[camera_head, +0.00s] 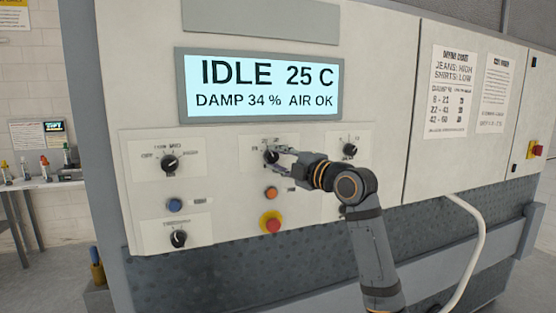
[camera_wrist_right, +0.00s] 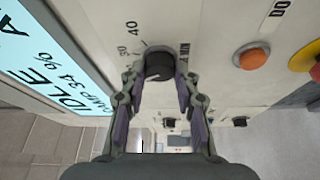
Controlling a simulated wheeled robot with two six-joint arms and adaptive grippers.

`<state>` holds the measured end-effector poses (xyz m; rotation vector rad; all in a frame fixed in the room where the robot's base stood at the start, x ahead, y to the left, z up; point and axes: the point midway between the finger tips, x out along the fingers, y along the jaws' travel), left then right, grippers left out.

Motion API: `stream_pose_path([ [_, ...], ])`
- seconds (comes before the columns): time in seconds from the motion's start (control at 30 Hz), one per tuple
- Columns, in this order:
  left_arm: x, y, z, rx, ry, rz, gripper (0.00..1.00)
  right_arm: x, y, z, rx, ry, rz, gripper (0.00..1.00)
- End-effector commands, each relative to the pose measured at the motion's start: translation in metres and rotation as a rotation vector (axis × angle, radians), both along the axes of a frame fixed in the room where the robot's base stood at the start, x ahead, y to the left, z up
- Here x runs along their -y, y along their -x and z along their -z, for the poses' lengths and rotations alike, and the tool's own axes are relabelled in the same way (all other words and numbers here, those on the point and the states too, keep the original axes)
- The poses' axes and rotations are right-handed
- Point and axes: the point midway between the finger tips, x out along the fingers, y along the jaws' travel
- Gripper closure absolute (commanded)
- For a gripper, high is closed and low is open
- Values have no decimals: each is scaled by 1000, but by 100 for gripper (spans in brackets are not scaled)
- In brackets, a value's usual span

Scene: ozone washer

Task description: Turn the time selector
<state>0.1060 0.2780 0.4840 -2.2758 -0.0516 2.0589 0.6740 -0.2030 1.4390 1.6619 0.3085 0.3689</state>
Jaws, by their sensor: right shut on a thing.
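The time selector is a black round knob (camera_head: 271,157) in the middle of the upper row on the washer's control panel. My right gripper (camera_head: 283,153) reaches it from the right and is shut on it. In the right wrist view the knob (camera_wrist_right: 160,66) sits between the two fingertips of my right gripper (camera_wrist_right: 158,80), with a white pointer line on its face. The markings 30, 40 and MIN show around the knob there. The fingers hide part of its scale in the head view. My left gripper is not in view.
The display (camera_head: 263,88) above reads IDLE 25 C, DAMP 34 %, AIR OK. Other knobs sit left (camera_head: 169,163), lower left (camera_head: 179,239) and right (camera_head: 349,149). Below are a blue button (camera_head: 175,205), an orange button (camera_head: 271,193) and a red stop button (camera_head: 270,222).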

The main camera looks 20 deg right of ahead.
Motion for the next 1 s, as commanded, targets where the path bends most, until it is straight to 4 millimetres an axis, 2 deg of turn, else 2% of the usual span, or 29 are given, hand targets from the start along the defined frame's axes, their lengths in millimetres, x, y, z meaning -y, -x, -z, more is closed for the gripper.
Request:
stream_pose_path([
  [0.07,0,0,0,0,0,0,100,0,0,0,-1,0,1,100],
  [0.1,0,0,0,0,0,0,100,0,0,0,-1,0,1,66],
  [0.27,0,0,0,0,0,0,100,0,0,0,-1,-1,1,46],
  [0.63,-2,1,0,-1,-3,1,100,5,6,1,0,2,4,46],
  [0.9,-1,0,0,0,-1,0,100,27,58,6,-1,11,5,46],
  [1.0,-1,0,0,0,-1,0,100,36,72,6,1,9,10,46],
])
